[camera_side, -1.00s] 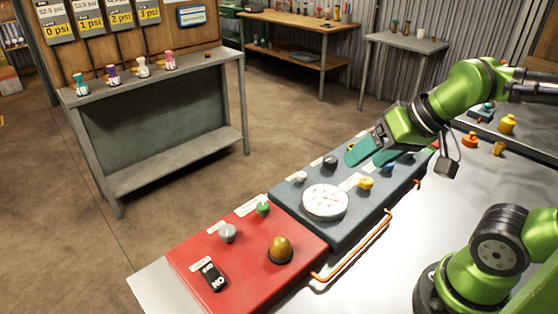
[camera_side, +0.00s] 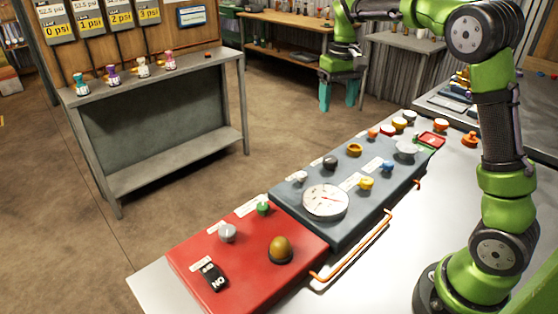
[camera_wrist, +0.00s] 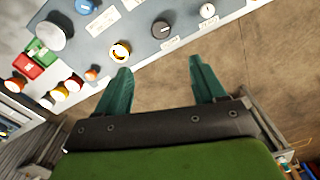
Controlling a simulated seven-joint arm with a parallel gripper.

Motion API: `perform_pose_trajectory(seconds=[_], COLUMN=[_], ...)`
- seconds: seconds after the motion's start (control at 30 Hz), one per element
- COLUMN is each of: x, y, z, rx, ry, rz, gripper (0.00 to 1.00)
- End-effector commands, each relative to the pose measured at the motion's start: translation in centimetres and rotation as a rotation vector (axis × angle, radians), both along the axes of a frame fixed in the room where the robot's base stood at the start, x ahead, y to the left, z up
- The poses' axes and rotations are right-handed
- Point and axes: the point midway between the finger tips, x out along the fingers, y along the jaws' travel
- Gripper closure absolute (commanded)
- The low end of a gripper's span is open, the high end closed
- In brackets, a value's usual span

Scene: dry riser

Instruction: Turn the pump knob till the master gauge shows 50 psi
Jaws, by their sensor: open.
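The grey panel (camera_side: 345,222) carries a round white gauge (camera_side: 325,202); its scale is too small to read. Around it are a white knob (camera_side: 300,176), a black knob (camera_side: 330,162), an orange-yellow ring knob (camera_side: 355,149), a yellow knob (camera_side: 366,183), a blue knob (camera_side: 387,167) and a larger grey knob (camera_side: 405,148). Labels are illegible, so I cannot tell which is the pump knob. My gripper (camera_side: 338,98) is open and empty, raised beyond the panel's far side. In the wrist view its teal fingers (camera_wrist: 160,65) point towards the panel edge near the ring knob (camera_wrist: 121,50).
A red panel (camera_side: 190,262) adjoins in front, with an amber dome (camera_side: 281,248) and an ON switch (camera_side: 213,275). An orange pipe (camera_side: 355,250) runs along the right side. Several coloured buttons (camera_side: 400,123) stand behind. A grey shelf (camera_side: 150,85) stands across open floor.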

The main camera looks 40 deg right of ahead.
Motion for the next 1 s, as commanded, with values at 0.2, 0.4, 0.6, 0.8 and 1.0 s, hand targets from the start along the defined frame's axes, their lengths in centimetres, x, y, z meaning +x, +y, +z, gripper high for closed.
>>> perform_pose_trajectory(seconds=[0.2,0.4,0.6,0.8,1.0], x=[-0.2,-0.2,-0.2,-0.1,-0.1], y=[0.2,0.2,0.2,0.2,0.2], z=[-2.6,-7.0,-11.4,-14.9,-16.6], rx=[0.006,0.007,0.006,0.006,0.006], ry=[0.008,0.009,0.009,0.006,0.004], rz=[0.010,0.009,0.008,0.008,0.007], gripper=[0.30,0.30,0.30,0.30,0.30])
